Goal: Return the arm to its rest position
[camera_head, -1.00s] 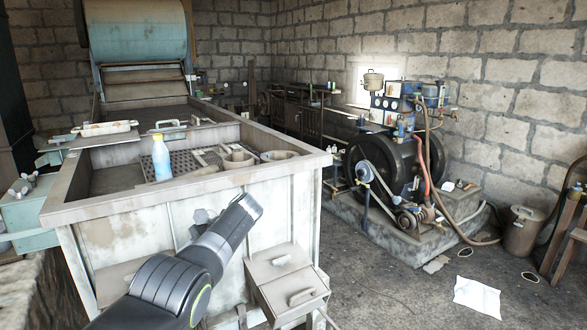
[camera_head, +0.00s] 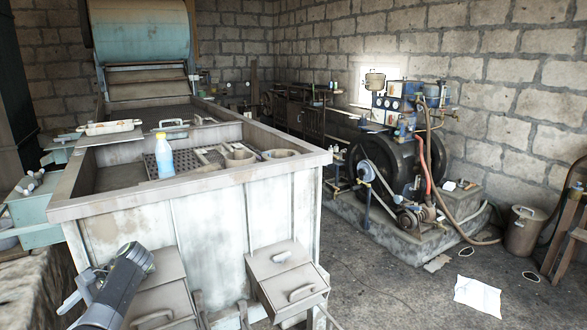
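My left arm comes in low at the lower left of the head view. Its dark end, with the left gripper (camera_head: 130,262), is in front of the pale bench's front wall, below the rim. The fingers are too small and turned away to tell whether they are open, and I see nothing held. My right arm and gripper are out of view. The engine (camera_head: 402,160), with a dark flywheel, a red hose and a small pulley low in front, stands on a stone plinth (camera_head: 375,228) at the right, well apart from my arm.
The large pale bench (camera_head: 150,205) fills the left and middle, with a blue bottle (camera_head: 164,158) upright in it. Boxes with handles (camera_head: 287,275) project from its front. A white sheet (camera_head: 477,297) lies on the floor at right. A metal can (camera_head: 521,230) stands near the wall. Floor between is mostly clear.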

